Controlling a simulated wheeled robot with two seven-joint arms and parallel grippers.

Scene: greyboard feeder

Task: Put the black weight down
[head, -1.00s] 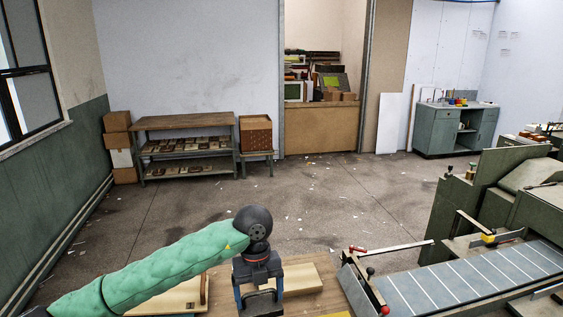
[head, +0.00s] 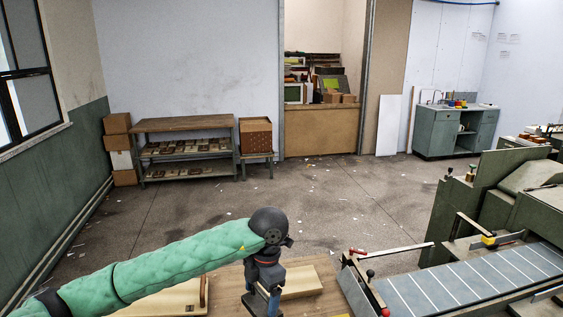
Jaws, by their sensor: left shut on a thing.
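My left gripper (head: 262,301) reaches down at the bottom centre of the head view, over the wooden table. Its jaws are shut on the black weight, which is mostly hidden by the fingers and the bottom edge of the picture. I cannot tell whether the weight touches the table. My right gripper is not in view.
The wooden tabletop (head: 228,283) holds a pale board (head: 300,282) just right of the gripper and another pale board (head: 178,301) under my left arm. The feeder (head: 480,279) with its striped bed stands at the right, with a red-tipped lever (head: 385,250) near the table.

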